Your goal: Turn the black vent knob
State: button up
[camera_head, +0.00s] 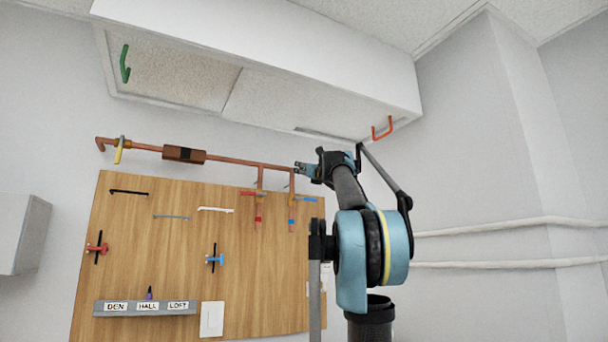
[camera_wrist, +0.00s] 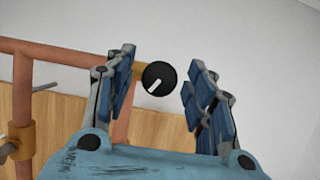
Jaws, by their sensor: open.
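The black vent knob (camera_wrist: 159,76) is round with a white pointer mark, which points down and to the left in the wrist view. It sits at the end of a copper pipe. My gripper (camera_wrist: 160,85) is open, with one blue finger on each side of the knob and visible gaps between. The fingers do not appear to touch it. In the head view my gripper (camera_head: 301,167) is at the right end of the copper pipe, and I cannot make out the knob there.
A wooden board (camera_head: 150,250) holds hooks, red and blue valves, and a grey label strip (camera_head: 145,308). The copper pipe (camera_head: 235,161) runs along its top with branches near my gripper. A white overhead box (camera_head: 260,60) with green and orange handles hangs above.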

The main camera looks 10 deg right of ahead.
jog(key=c, duration=1)
jog(key=shift+a, duration=0.15)
jog(key=shift+c, duration=0.2)
jog(key=shift+m, duration=0.3)
